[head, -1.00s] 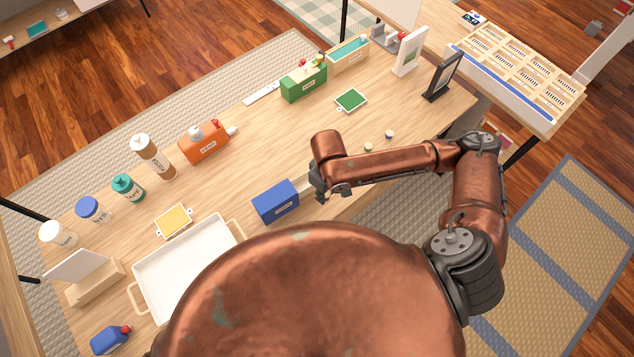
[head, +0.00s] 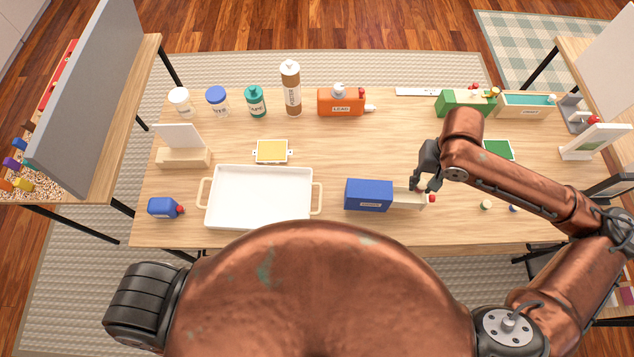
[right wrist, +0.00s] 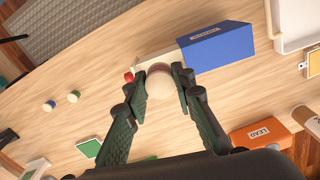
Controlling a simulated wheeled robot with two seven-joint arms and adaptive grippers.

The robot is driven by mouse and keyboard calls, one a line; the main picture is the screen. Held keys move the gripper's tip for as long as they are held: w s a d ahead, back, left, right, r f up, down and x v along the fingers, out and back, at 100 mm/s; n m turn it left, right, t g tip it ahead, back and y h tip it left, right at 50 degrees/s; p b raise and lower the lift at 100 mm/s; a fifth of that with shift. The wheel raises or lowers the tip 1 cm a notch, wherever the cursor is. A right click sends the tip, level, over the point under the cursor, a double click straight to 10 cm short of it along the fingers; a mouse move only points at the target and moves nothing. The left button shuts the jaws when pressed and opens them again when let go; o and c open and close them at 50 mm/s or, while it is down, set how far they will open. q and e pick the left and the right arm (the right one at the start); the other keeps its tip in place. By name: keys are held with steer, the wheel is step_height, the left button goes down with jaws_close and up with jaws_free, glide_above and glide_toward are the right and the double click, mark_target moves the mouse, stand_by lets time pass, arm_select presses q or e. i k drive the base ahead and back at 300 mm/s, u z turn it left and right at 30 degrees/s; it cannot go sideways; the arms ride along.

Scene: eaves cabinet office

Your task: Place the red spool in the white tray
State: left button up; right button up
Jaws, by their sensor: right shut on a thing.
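The white tray (head: 260,221) lies empty on the table, left of the blue box, with a wooden handle at each end. My right gripper (head: 424,186) is at the open pale drawer (head: 408,198) of the blue box (head: 369,195). In the right wrist view its fingers (right wrist: 158,88) are shut on a round, cream-topped thing with a reddish rim, which looks like the red spool (right wrist: 158,82). The fingers hide much of it, and I cannot tell whether it is clear of the drawer. My left gripper is not in view.
A red knob (head: 432,198) is on the drawer's end. Two small spools (head: 486,204) stand to its right. A yellow-topped piece (head: 272,151) lies behind the tray. Bottles, jars and an orange LEAD container (head: 341,102) line the back edge. Bare table separates box and tray.

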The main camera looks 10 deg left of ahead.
mark_target(260, 199)
steer(key=u, duration=3.95)
steer(key=k, duration=0.65)
steer(key=z, duration=0.75)
